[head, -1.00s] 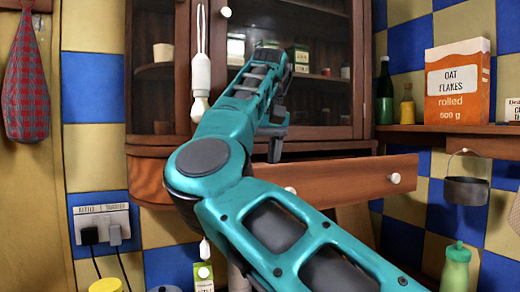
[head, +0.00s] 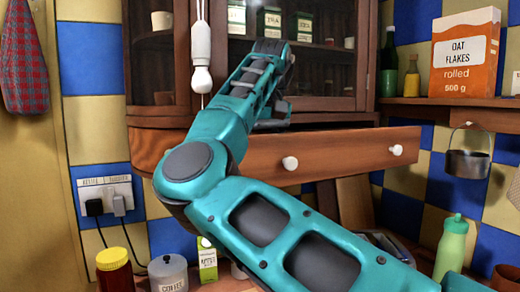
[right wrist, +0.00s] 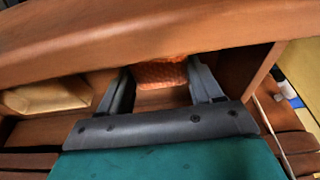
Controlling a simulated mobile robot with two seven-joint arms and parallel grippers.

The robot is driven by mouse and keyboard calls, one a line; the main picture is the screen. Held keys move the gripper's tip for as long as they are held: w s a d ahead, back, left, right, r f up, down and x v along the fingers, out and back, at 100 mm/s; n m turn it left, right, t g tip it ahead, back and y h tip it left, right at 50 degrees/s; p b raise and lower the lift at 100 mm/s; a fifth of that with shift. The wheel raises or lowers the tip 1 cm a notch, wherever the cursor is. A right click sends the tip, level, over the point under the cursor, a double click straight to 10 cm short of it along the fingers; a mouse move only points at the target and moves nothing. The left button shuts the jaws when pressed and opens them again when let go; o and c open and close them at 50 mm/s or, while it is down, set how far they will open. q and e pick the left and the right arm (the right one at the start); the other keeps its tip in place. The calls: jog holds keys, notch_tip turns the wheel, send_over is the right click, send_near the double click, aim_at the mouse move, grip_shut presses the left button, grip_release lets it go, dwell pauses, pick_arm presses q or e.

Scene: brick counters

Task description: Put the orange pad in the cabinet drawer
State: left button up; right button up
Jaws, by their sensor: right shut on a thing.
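The cabinet drawer (head: 345,152) stands open below the glass doors in the head view, with two white knobs on its front. My right arm crosses in front of it, and my right gripper (head: 272,118) is at the drawer's top, its fingertips mostly hidden there. In the right wrist view the orange pad (right wrist: 160,74) is between the two fingers of the right gripper (right wrist: 165,84), which is shut on it. The pad's far part is hidden behind a wooden board, and wooden surfaces surround it. I cannot tell whether the pad touches the drawer bottom. My left gripper is not in view.
A tan object (right wrist: 48,94) lies left of the gripper in the wrist view. A hanging white brush (head: 201,60) is left of the arm. A coffee canister (head: 168,273), a red jar (head: 114,272) and a green bottle (head: 451,248) stand below.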

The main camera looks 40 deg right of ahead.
jog(key=shift+f, duration=0.4)
jog(key=o, duration=1)
jog(key=shift+r, duration=0.1)
jog(key=v, duration=1.2)
jog(key=shift+s+r, duration=0.2)
jog(key=shift+r, duration=0.1)
